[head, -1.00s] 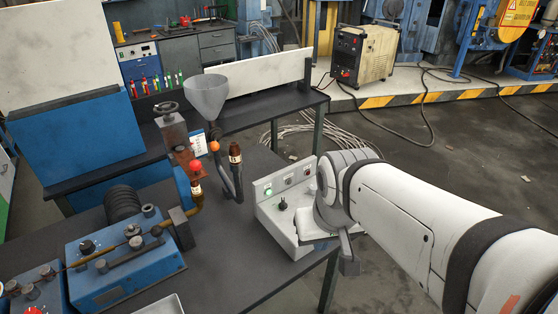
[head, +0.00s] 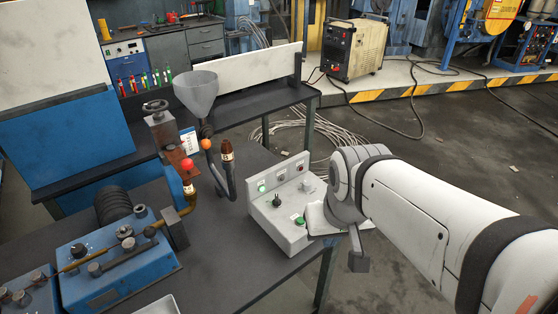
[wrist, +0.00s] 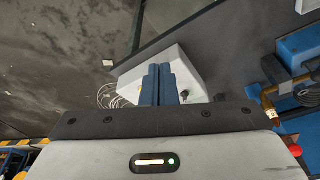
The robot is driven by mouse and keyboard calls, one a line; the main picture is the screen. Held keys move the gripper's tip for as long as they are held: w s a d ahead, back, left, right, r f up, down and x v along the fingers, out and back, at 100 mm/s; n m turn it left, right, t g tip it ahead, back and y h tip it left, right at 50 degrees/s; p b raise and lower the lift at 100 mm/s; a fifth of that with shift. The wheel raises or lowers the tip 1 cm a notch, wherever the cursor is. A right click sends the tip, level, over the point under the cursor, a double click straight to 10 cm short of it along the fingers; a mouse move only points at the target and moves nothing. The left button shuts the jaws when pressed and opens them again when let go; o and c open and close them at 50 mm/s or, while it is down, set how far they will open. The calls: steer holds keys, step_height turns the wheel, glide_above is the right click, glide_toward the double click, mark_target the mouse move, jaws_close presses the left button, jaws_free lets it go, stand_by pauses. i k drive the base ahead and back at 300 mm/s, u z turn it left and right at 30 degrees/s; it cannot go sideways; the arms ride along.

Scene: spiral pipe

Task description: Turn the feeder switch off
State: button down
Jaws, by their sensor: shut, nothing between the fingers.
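The light grey control box (head: 278,226) stands on the dark table in the head view. A black rotary knob (head: 277,201) is on its top, with a green button (head: 299,220) nearer the front. I cannot read which control is the feeder switch. In the wrist view my gripper (wrist: 158,67) has its two blue fingers shut together and empty, seen in front of the white box (wrist: 195,68). A dark knob (wrist: 186,93) shows just right of the fingers. In the head view my wrist is at the box's right side; the fingertips are hidden, and contact cannot be told.
A lit green lamp (head: 262,186) and a red one (head: 300,166) are on the box's back panel. A grey funnel (head: 196,92) on bent pipes and a blue machine (head: 117,270) stand to the left.

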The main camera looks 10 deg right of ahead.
mark_target(277, 201)
steer(key=k, duration=1.15)
steer(key=z, duration=0.75)
steer(key=i, duration=1.75)
steer(key=u, duration=0.7)
